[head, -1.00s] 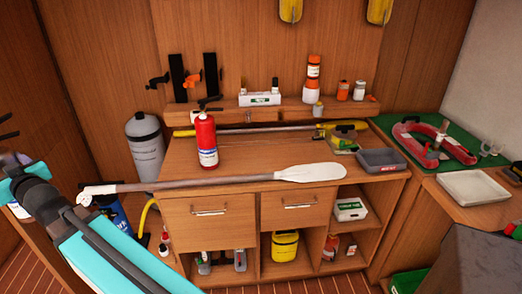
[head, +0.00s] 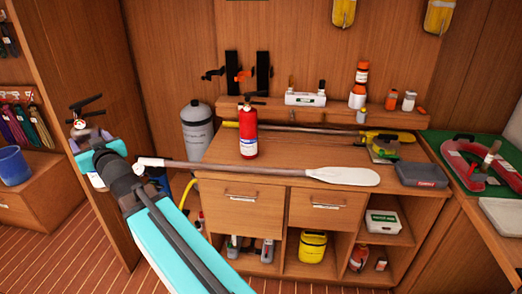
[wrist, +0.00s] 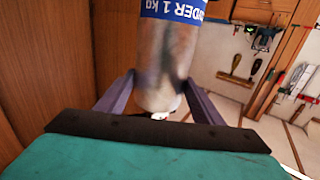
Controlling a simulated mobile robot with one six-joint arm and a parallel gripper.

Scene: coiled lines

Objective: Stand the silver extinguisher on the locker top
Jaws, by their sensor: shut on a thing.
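The silver extinguisher (wrist: 160,55) has a blue label band and fills the upper middle of the wrist view. My gripper (wrist: 160,98) is shut on it, one finger on each side. In the head view my gripper (head: 92,142) is at the left, off the left side of the locker. The extinguisher's black handle (head: 82,105) shows above the gripper; most of its body is hidden there. The locker top (head: 300,148) is brown wood. A red extinguisher (head: 248,135) stands upright on its left part.
A paddle (head: 340,176) lies along the front edge of the locker top. A yellow-ended pole (head: 300,128) lies at the back. A grey case (head: 418,174) sits at the right. A grey cylinder (head: 197,130) stands behind the locker's left side. Clear wood shows right of the red extinguisher.

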